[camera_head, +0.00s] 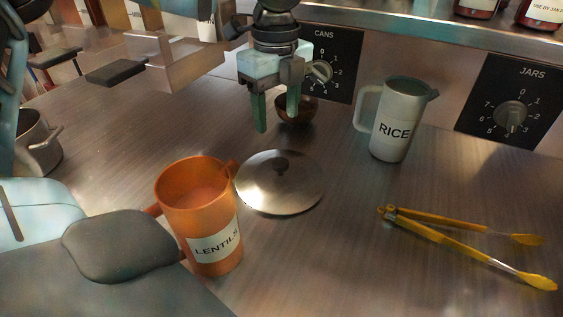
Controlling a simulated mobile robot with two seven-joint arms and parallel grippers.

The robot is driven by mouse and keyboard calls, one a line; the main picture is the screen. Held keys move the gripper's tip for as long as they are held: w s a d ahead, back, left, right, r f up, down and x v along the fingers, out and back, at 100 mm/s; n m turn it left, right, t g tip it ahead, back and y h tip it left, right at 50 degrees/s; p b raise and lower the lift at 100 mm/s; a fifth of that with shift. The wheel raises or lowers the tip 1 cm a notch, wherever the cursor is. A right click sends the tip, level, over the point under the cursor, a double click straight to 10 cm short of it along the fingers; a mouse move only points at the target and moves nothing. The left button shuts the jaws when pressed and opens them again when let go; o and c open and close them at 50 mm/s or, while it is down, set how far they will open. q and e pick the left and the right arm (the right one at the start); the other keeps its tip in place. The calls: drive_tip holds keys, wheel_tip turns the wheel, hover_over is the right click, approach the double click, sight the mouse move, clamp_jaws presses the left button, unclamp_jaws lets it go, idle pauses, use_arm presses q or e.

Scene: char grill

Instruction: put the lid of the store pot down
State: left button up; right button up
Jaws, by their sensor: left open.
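The round metal lid (290,192) with a dark knob lies on the counter, knob up, just right of the orange pot labelled LENTILS (197,210). The orange pot is upright and its top is uncovered. My left gripper (277,121) is open, with its green fingers pointing down, behind and above the lid. Nothing shows between its fingers, and it is apart from the lid. My right gripper is not in view.
A small brown bowl (297,109) stands just behind my left gripper. A white jug labelled RICE (391,122) stands right of it. Yellow tongs (450,237) lie at the right. A metal pot (40,148) is at the left. The front middle counter is clear.

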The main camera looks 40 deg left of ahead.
use_arm(q)
hover_over(281, 161)
drive_tip(key=f, duration=0.6)
drive_tip(key=shift+s+a, duration=0.15)
drive_tip(key=shift+a, duration=0.15)
drive_tip(key=shift+f, duration=0.5)
drive_tip(key=f, duration=0.5)
drive_tip(key=shift+d, duration=0.3)
drive_tip(key=shift+r, duration=0.1)
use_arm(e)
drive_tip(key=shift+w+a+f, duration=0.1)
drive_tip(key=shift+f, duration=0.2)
